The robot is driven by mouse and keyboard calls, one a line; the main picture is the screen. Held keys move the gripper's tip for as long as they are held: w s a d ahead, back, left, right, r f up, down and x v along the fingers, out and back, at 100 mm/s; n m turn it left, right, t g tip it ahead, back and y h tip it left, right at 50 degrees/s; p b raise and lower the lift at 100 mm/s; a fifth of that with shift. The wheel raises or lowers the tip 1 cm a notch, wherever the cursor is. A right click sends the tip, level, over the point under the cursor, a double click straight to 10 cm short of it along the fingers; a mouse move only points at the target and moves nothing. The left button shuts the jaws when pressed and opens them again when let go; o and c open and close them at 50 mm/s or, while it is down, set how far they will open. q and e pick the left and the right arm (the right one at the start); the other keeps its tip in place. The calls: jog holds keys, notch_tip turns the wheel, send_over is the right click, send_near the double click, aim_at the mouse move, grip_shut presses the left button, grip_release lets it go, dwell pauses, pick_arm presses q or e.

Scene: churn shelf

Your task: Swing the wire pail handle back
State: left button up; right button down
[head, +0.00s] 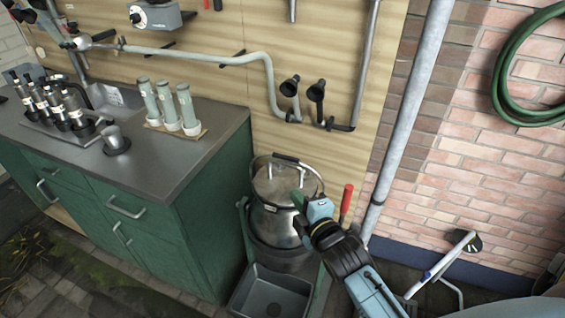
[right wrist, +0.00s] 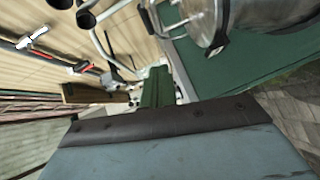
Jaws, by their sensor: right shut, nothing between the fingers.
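The metal pail (head: 275,224) stands beside the green cabinet, below the wooden panel. It has a lid with upright metal grips. Its wire handle (head: 286,158) arches over the far side of the lid, with a black grip at its top. My right gripper (head: 299,198) is shut and empty at the near right side of the pail's rim; I cannot tell whether it touches the pail. In the right wrist view its green fingers (right wrist: 157,88) are together, and part of the pail (right wrist: 200,18) shows at the top right. My left gripper is not in view.
The green cabinet (head: 215,200) with its grey worktop rises left of the pail. A grey bin (head: 272,292) lies in front of the pail. A red-handled tool (head: 346,202) and a slanting grey pipe (head: 408,105) stand to the right. A hose (head: 505,80) hangs on the brick wall.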

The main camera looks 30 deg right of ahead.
aim_at(281, 158)
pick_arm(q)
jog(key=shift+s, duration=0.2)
pick_arm(e)
jog(key=shift+w+r, duration=0.1)
jog(key=shift+r, duration=0.55)
